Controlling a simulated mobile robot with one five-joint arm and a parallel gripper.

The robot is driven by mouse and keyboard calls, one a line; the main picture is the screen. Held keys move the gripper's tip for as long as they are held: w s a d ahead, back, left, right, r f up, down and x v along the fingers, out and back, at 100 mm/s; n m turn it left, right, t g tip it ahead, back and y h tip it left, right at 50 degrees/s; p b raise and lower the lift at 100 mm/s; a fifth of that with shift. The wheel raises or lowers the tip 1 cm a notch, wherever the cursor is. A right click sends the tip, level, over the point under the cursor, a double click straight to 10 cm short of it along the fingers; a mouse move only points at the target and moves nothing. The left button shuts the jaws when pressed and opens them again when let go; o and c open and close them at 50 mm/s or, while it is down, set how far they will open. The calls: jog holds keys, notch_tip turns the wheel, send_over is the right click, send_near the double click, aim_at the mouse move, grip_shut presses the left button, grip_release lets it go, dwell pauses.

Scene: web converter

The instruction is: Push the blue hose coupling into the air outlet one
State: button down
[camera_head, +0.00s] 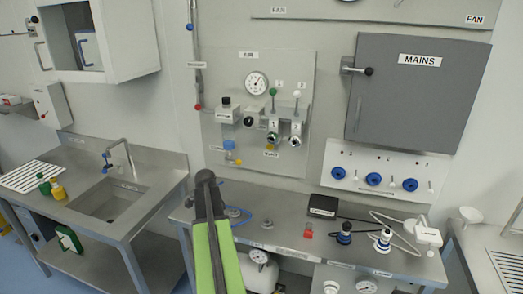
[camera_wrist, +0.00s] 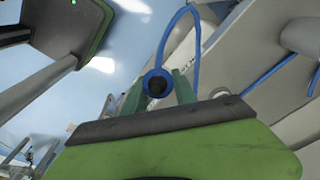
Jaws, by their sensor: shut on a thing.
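The blue hose coupling (camera_wrist: 147,80) is a blue ring with a dark centre in the wrist view. My gripper (camera_wrist: 158,88) is shut on it, with a green finger on each side. A blue hose (camera_wrist: 196,40) loops up from it. In the head view my gripper (camera_head: 206,178) is over the bench's back edge, left of and below the air panel; the coupling cannot be made out there. The panel carries two metal outlets, the left one (camera_head: 272,138) under a green-knobbed valve and the right one (camera_head: 295,141) under a white-knobbed valve. Their numbers are too small to read surely.
Three blue sockets (camera_head: 373,179) sit to the right below the grey MAINS cabinet (camera_head: 405,100). Plugs, cables and a black box (camera_head: 323,206) lie on the bench (camera_head: 285,232). A sink (camera_head: 110,201) is left.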

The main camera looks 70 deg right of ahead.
jog(key=s+d+r+n+h+p, duration=0.3)
jog(key=d+r+h, duration=0.4)
jog(key=d+r, duration=0.3)
jog(key=s+d+r+n+t+h+p, duration=0.1)
jog(key=s+d+r+n+h+p, duration=0.2)
jog(key=d+r, duration=0.7)
jog(key=s+r+n+h, duration=0.2)
jog(key=s+r+h, duration=0.2)
jog(key=shift+s+d+r+t, duration=0.3)
jog(key=shift+s+r, duration=0.1)
jog(key=shift+w+d, duration=0.2)
jog(key=shift+d, duration=2.55)
jog(key=shift+w+d, duration=0.1)
jog(key=shift+d, duration=1.65)
